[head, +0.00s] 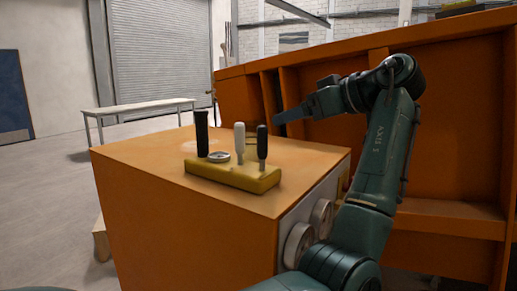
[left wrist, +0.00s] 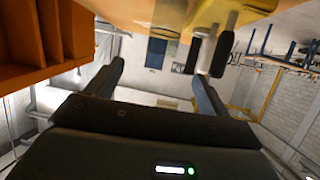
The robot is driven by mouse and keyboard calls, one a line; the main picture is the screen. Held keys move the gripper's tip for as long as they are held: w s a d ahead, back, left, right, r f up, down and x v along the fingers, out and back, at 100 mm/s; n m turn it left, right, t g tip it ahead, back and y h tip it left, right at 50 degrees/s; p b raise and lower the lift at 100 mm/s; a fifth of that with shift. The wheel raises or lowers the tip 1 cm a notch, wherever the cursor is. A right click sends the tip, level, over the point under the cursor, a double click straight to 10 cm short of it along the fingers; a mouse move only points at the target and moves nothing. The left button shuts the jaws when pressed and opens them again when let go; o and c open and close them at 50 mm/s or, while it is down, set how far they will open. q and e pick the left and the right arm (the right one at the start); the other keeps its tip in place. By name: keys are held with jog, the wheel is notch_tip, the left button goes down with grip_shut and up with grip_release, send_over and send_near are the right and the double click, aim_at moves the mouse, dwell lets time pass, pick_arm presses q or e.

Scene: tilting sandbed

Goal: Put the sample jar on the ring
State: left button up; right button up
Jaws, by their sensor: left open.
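My right gripper is not in view.
The orange sandbed frame (head: 440,65) stands right. A bench (head: 150,106) stands behind.

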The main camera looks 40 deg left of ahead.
aim_at(253, 131)
pick_arm(q)
jog(key=shift+s+p+x, duration=0.15)
jog(key=shift+p+x, duration=0.65)
jog(key=shift+x, duration=2.5)
jog(key=shift+s+p+x, duration=0.1)
jog(key=shift+p+x, duration=0.65)
jog(key=shift+x, duration=2.55)
jog(key=shift+d, duration=0.1)
jog(key=c, duration=1.1)
jog(key=shift+c, duration=0.2)
